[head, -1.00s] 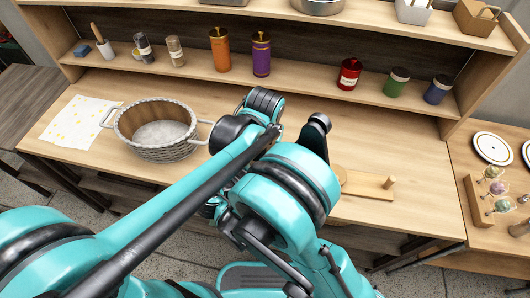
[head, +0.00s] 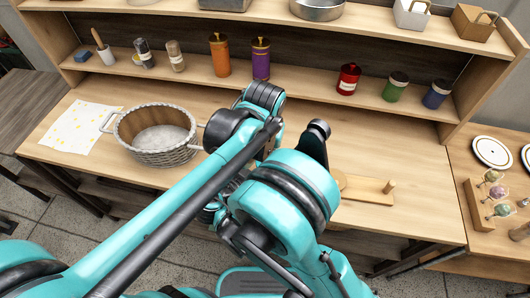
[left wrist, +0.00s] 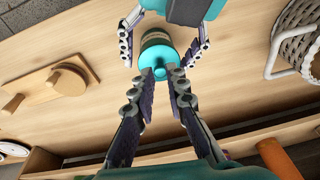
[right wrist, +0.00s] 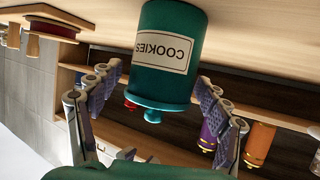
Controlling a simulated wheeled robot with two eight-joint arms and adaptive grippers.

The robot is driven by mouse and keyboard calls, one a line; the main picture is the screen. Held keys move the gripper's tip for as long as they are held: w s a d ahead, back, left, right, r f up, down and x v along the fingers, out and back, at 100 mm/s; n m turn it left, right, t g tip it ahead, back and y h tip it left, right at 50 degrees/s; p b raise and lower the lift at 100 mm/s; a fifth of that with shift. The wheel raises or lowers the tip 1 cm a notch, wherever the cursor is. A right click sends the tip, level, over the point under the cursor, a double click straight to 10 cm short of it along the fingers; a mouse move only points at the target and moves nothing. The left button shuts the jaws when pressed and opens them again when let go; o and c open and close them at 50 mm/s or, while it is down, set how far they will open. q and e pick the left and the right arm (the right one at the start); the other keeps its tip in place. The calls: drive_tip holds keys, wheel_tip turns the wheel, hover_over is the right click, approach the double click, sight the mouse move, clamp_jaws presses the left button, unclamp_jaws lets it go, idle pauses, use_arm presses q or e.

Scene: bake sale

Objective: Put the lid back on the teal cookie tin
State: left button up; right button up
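The teal cookie tin (right wrist: 166,48) stands between the fingers of my right gripper (right wrist: 160,92), its COOKIES label upside down in the right wrist view. The teal lid (right wrist: 150,98), with its small knob, appears to sit on the tin's top, with nothing touching the knob there. My right gripper is open, one finger on each side, with a gap visible at the left finger. In the left wrist view, my left gripper (left wrist: 162,78) points at the lid knob and its fingers look a little apart. My arms hide the tin and both fingertips in the head view.
A wicker basket (head: 174,156) and a spotted cloth (head: 70,128) are on the counter's left. A wooden board (head: 362,192) with a peg lies right of my arms. Canisters, including orange (head: 220,58) and red (head: 348,80), line the shelf.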

sight(265, 158)
drive_tip(key=v, duration=1.2)
use_arm(q)
drive_tip(key=shift+f, duration=0.1)
drive_tip(key=shift+w+f+b, duration=0.2)
drive_tip(key=shift+f+b, duration=0.35)
drive_tip(key=shift+f, duration=0.25)
drive_tip(key=shift+w+f+b, duration=0.15)
drive_tip(key=shift+f+b, duration=0.35)
drive_tip(key=shift+f, duration=0.25)
use_arm(e)
drive_tip(key=shift+f, duration=1)
use_arm(q)
drive_tip(key=shift+r, duration=0.1)
use_arm(e)
drive_tip(key=shift+r, duration=0.1)
use_arm(q)
wheel_tip(265, 158, up, 6)
drive_tip(key=s+p, duration=0.1)
drive_tip(key=p, duration=0.4)
drive_tip(key=shift+p, duration=0.4)
use_arm(e)
wheel_tip(265, 158, up, 6)
drive_tip(key=shift+f, duration=0.15)
use_arm(q)
drive_tip(key=shift+s, duration=0.1)
